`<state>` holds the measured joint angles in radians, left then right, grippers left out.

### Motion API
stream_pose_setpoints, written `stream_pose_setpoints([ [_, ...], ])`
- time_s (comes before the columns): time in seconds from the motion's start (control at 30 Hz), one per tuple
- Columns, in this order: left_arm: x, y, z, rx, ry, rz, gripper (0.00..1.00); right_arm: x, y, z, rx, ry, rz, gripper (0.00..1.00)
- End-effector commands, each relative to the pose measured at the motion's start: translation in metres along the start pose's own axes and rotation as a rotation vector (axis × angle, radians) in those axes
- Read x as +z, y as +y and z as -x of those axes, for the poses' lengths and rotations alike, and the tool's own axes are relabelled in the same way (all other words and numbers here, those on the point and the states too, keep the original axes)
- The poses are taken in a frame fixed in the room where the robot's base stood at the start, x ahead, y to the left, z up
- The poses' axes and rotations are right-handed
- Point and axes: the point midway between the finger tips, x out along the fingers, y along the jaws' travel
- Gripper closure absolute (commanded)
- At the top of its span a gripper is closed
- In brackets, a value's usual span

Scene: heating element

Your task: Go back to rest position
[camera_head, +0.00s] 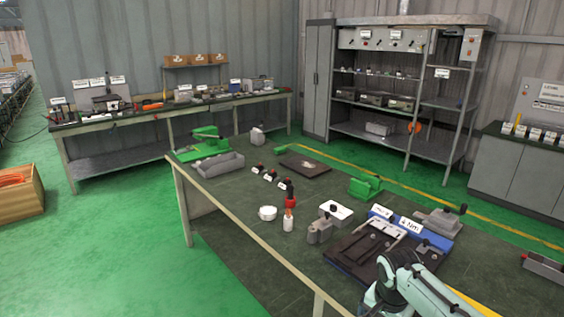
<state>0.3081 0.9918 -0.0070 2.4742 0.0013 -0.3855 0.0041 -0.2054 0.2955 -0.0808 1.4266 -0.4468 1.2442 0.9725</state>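A pale teal arm of mine, coming in from the bottom right, shows its rounded joints and links over the near right part of the workbench (240,235). No fingertips of it can be made out. My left arm and gripper are not in view. Below and beside that arm is a dark fixture plate (345,252) with metal clamps. A blue block (435,235) with white labels stands behind it. I see nothing held.
On the bench are a grey open bin (218,165), a green press (200,145), a dark plate (304,164), a green clamp (365,186), a white round part (267,213) and a red-topped bottle (289,205). Shelving (380,115) stands behind.

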Motion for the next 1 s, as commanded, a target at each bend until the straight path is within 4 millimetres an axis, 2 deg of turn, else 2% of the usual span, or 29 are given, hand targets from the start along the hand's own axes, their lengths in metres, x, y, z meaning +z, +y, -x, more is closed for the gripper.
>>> stream_pose_setpoints([
  [0.03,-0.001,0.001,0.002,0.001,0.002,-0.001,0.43,0.01,-0.005,-0.039,0.006,-0.041,0.055,0.03],
  [0.17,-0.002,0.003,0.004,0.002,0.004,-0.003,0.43,0.043,-0.012,-0.125,-0.04,-0.127,0.187,0.03],
  [0.2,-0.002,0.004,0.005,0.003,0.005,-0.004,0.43,0.057,-0.011,-0.151,-0.057,-0.156,0.222,0.03],
  [0.27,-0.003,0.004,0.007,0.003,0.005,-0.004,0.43,0.08,-0.006,-0.191,-0.087,-0.199,0.268,0.03],
  [0.3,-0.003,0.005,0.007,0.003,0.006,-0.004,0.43,0.098,-0.001,-0.216,-0.107,-0.227,0.294,0.03],
  [0.37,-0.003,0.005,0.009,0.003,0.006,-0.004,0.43,0.126,0.01,-0.251,-0.14,-0.265,0.325,0.03],
  [0.4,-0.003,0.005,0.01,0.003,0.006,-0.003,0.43,0.147,0.019,-0.272,-0.162,-0.289,0.341,0.03],
  [0.47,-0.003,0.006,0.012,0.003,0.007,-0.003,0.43,0.18,0.036,-0.299,-0.193,-0.32,0.36,0.03],
  [0.5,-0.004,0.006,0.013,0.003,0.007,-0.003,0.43,0.203,0.048,-0.315,-0.21,-0.337,0.367,0.03],
  [0.6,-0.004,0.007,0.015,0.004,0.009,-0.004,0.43,0.256,0.081,-0.34,-0.241,-0.363,0.379,0.03],
  [0.73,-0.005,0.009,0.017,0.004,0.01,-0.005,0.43,0.305,0.115,-0.35,-0.252,-0.372,0.389,0.03],
  [0.87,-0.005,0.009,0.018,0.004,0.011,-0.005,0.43,0.329,0.133,-0.35,-0.251,-0.368,0.4,0.03],
  [1.0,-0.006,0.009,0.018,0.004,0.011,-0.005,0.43,0.335,0.138,-0.35,-0.25,-0.362,0.405,0.03],
])
